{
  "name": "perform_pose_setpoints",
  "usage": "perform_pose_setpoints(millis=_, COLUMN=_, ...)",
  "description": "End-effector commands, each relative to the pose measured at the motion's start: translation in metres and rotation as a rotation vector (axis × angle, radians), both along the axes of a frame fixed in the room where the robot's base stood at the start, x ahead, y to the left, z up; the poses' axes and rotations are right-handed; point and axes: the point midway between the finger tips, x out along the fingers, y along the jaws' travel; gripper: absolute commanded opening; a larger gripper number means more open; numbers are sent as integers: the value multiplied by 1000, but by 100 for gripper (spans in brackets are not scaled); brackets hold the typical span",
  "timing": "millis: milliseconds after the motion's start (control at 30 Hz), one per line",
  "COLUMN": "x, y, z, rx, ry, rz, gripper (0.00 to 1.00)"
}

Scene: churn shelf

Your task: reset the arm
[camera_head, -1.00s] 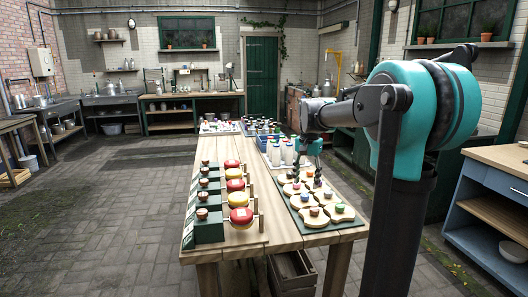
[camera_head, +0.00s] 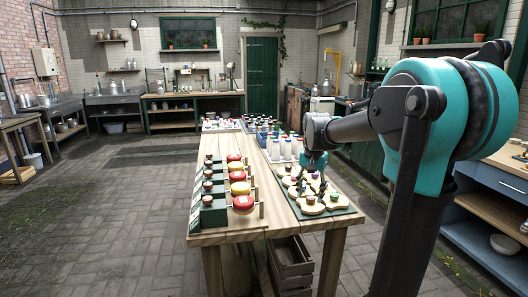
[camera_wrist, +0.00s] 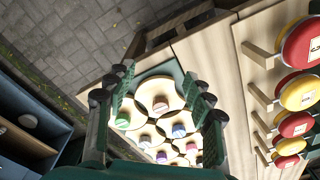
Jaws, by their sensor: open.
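My gripper (camera_head: 314,170) hangs above the right side of the long wooden table (camera_head: 226,150), over a green tray (camera_head: 338,212) of pale rounded boards with small coloured pieces on them. In the wrist view my gripper (camera_wrist: 156,78) shows its two dark green fingers spread apart, with nothing held between them. The boards and several caps, such as a green cap (camera_wrist: 122,119), lie below and between the fingers. In the head view the gripper covers part of the boards.
A row of red and yellow round items (camera_head: 240,188) with dark green stands (camera_head: 208,210) fills the table's left side. White bottles (camera_head: 287,150) stand behind the tray. A wooden crate (camera_head: 291,262) sits below the table. A blue cabinet (camera_head: 490,210) is at right. The left floor is clear.

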Motion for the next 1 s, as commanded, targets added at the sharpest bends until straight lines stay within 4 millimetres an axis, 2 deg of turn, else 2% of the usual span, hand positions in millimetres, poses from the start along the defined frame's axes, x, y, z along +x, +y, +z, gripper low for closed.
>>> perform_pose_setpoints(millis=267, x=-55, y=-11, z=-48, rx=-11, ry=-84, rz=132, gripper=53)
perform_pose_setpoints(millis=367, x=-89, y=-17, z=-75, rx=-23, ry=-130, rz=207, gripper=53)
perform_pose_setpoints(millis=500, x=-147, y=-24, z=-122, rx=-53, ry=-210, rz=333, gripper=53)
perform_pose_setpoints(millis=600, x=-181, y=-28, z=-148, rx=-78, ry=-254, rz=407, gripper=53)
perform_pose_setpoints(millis=667, x=-196, y=-29, z=-159, rx=-90, ry=-274, rz=439, gripper=53)
perform_pose_setpoints(millis=800, x=-215, y=-30, z=-174, rx=-107, ry=-299, rz=482, gripper=53)
perform_pose_setpoints(millis=1000, x=-217, y=-30, z=-176, rx=-110, ry=-304, rz=491, gripper=53)
